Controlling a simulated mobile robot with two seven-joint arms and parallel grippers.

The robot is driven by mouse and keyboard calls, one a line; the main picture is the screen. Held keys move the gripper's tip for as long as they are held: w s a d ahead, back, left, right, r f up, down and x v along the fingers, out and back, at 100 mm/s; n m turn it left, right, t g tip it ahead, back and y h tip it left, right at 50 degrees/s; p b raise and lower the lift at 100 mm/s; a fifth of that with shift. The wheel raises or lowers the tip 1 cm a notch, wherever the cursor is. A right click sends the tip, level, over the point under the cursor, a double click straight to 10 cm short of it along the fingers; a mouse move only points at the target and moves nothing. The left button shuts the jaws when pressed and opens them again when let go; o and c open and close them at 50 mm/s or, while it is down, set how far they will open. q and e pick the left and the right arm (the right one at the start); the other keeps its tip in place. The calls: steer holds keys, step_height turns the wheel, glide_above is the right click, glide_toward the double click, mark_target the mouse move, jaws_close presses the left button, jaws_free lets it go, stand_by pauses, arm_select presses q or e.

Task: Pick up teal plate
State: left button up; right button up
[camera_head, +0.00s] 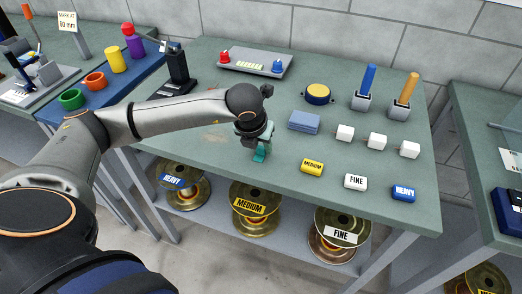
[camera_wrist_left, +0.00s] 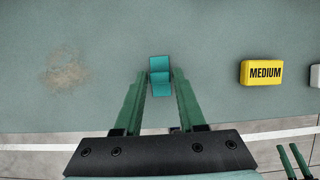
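The teal plate (camera_head: 260,153) is small and sits near the front edge of the workbench, directly below my left gripper (camera_head: 254,145). In the left wrist view the teal plate (camera_wrist_left: 160,72) lies between the tips of my left gripper's two green fingers (camera_wrist_left: 160,78). The fingers stand about a plate's width apart; whether they touch its sides I cannot tell. Two green fingers of my right gripper (camera_wrist_left: 288,148) show at the lower right of the left wrist view, with a gap between them. It is not visible in the head view.
A yellow MEDIUM block (camera_head: 312,167) is right of the plate, then a white FINE block (camera_head: 355,181) and a blue HEAVY block (camera_head: 403,193). A blue-grey stack (camera_head: 304,121) and white cubes (camera_head: 345,132) lie farther back. Labelled spools (camera_head: 254,207) stand below the bench.

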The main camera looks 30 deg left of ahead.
arm_select(q)
jaws_close()
steer(key=shift+r, duration=0.15)
